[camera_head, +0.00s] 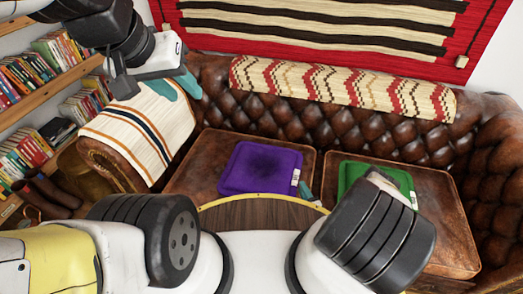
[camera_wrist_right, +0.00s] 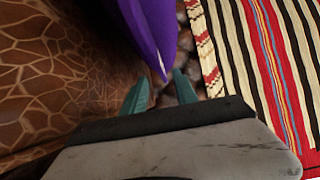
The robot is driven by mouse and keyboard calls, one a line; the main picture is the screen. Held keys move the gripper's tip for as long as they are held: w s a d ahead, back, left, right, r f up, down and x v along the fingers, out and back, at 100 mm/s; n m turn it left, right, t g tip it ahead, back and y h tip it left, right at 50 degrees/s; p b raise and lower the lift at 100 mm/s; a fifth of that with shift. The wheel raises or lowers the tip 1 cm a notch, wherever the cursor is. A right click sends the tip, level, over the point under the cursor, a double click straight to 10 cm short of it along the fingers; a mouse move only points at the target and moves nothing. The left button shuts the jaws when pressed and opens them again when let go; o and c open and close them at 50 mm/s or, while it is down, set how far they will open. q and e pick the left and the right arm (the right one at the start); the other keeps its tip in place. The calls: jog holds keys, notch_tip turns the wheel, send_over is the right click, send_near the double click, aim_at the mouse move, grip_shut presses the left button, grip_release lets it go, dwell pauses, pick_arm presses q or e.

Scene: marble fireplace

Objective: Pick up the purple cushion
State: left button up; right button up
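The purple cushion (camera_head: 262,168) lies flat on the left seat of the brown leather sofa, with a white tag at its right edge. In the right wrist view the purple cushion (camera_wrist_right: 148,25) is close ahead, its corner pointing between the fingertips. My right gripper (camera_wrist_right: 160,90) has its two teal fingers apart, with no visible grip on the cushion. In the head view, teal parts of my right gripper (camera_head: 308,192) show just right of the cushion; the rest is hidden. My left gripper (camera_head: 176,87) is open and empty above the sofa's left armrest.
A green cushion (camera_head: 378,180) lies on the right seat, partly hidden by my right arm. Striped blankets cover the left armrest (camera_head: 140,130) and the backrest (camera_head: 345,88). Bookshelves (camera_head: 40,90) stand at the left. A round wooden table edge (camera_head: 262,212) is in front of the sofa.

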jog(key=x, duration=0.5)
jog(key=shift+w+a, duration=0.1)
jog(key=shift+w, duration=0.05)
grip_shut()
dwell(1.3)
